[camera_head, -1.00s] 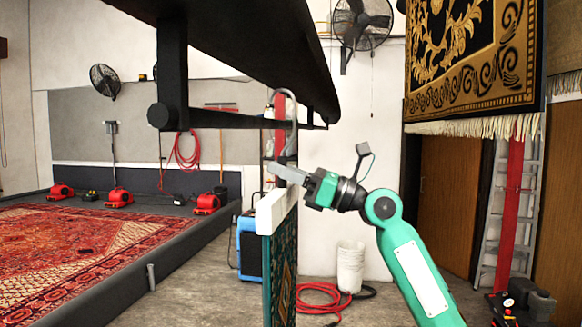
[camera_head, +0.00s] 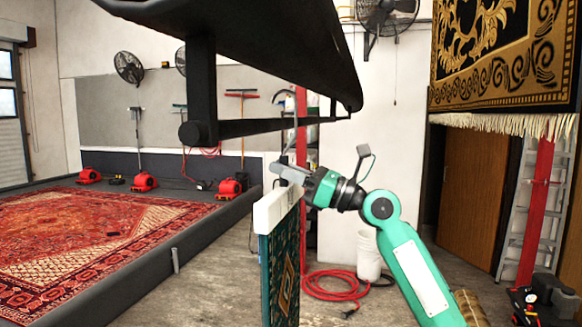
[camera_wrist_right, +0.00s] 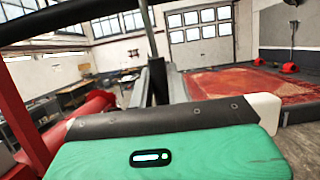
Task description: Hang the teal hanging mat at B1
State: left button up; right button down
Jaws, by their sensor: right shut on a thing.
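The teal hanging mat (camera_head: 279,275) hangs upright in the middle of the head view, with a patterned face and a white top bar (camera_head: 272,212). My right gripper (camera_head: 287,173) is shut at the mat's top, just above the white bar. A thin grey hook (camera_head: 284,130) rises from there. A black overhead rail (camera_head: 255,127) crosses above and behind, apart from the gripper in the picture. No B1 label is readable. In the right wrist view, a white end (camera_wrist_right: 263,112) shows beyond the dark edge. My left gripper is not in view.
A large black beam (camera_head: 270,40) fills the top. A black and gold rug (camera_head: 500,55) hangs at right. A red patterned rug (camera_head: 90,240) lies on a raised platform at left. A red hose (camera_head: 335,285) and white bucket (camera_head: 368,255) are on the floor behind the arm.

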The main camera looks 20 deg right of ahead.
aim_at(290, 193)
dwell(0.4)
jog(key=shift+f+b, duration=0.7)
jog(key=shift+f, duration=1.4)
jog(key=c, duration=1.3)
grip_release()
